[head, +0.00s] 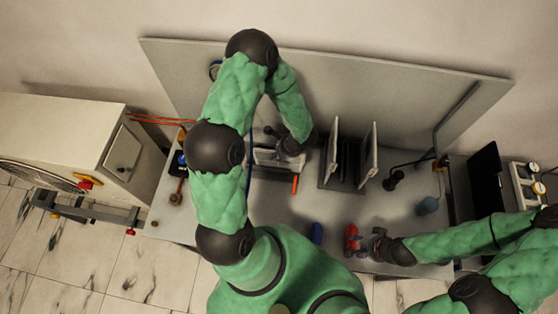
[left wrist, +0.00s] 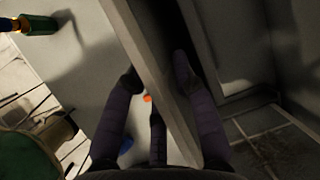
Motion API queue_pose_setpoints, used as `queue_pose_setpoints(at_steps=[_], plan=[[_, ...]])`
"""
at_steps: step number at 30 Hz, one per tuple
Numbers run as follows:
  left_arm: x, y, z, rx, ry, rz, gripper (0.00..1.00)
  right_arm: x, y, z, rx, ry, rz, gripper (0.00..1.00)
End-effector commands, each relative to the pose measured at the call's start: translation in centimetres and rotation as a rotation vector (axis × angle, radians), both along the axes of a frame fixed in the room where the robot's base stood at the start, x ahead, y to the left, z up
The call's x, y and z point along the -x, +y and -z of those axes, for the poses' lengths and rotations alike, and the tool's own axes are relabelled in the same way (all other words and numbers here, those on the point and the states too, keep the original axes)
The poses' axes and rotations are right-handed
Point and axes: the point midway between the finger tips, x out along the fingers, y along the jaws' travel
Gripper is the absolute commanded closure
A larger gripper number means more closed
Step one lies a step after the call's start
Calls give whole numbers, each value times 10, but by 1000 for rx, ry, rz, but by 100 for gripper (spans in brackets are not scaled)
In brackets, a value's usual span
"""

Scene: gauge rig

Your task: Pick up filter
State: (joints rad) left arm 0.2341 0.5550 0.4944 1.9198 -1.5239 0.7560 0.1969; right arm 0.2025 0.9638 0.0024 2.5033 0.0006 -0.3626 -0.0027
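No part is marked as the filter, so I cannot tell for sure which thing it is. Two pale upright panels stand in a dark frame on the bench, a left panel (head: 332,155) and a right panel (head: 369,155). My left gripper (head: 308,140) is at the left panel, its fingers largely hidden by my arm. In the left wrist view my left gripper (left wrist: 157,75) has its fingers spread, one on each side of a flat grey panel (left wrist: 150,60); firm contact is not clear. My right gripper (head: 370,243) is beside a red object (head: 351,238); its fingers are too small to read.
The bench (head: 275,205) has free room at its front middle. A blue object (head: 316,233) and an orange bar (head: 295,184) are on it. A grey back board (head: 390,85) stands behind. A white cabinet (head: 60,130) is at the left, a dark monitor (head: 485,175) at the right.

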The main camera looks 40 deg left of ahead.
Motion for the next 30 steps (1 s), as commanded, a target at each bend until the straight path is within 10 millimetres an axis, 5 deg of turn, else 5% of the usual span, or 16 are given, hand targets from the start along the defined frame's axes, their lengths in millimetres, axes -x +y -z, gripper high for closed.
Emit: queue_pose_setpoints(at_steps=[30], plan=[[0, 0, 4, 0, 0, 1, 73, 0, 0, 10, 0, 0, 0, 60]])
